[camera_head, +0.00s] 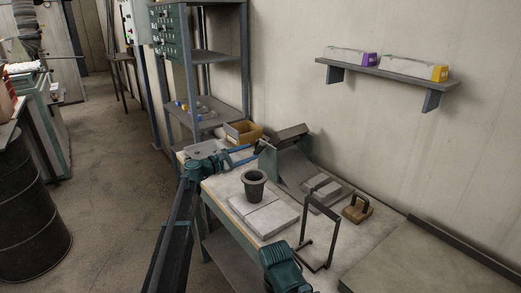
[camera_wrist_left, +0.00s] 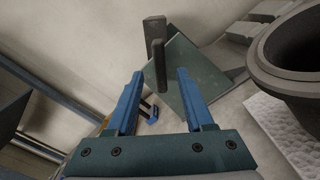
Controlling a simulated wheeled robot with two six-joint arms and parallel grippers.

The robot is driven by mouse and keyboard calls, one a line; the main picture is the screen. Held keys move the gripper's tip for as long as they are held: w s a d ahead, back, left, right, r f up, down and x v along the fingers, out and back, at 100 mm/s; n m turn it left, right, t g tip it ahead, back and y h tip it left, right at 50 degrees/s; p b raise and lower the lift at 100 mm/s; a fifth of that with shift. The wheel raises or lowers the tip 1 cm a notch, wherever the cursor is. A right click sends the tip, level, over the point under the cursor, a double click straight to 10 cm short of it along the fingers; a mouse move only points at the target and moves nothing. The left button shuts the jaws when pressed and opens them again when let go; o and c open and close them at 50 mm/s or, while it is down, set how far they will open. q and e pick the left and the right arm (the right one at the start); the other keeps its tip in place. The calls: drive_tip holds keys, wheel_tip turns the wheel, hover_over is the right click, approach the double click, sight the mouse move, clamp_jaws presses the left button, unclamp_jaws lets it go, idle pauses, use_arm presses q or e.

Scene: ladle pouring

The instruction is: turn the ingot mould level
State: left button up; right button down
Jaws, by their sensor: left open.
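What looks like the ingot mould (camera_head: 290,133) is a dark grey block, tilted, at the top of a green-sided stand (camera_head: 268,161) at the back of the bench. My left gripper (camera_head: 252,153) is open and empty, its blue fingers pointing at the left side of this stand. In the left wrist view the open fingers (camera_wrist_left: 160,75) frame a dark upright bar (camera_wrist_left: 160,62) in front of the green plate (camera_wrist_left: 190,82). The bar appears to lie beyond the fingertips; I cannot tell whether they touch it. The fingers of my right gripper are not visible.
A dark crucible (camera_head: 254,183) stands on a pale slab (camera_head: 267,219), close to the left gripper's right side. A cardboard box (camera_head: 243,132) sits behind the gripper.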

sight(258, 150)
use_arm(q)
drive_tip(key=shift+x, duration=3.15)
drive_tip(key=shift+c, duration=0.3)
clamp_jaws()
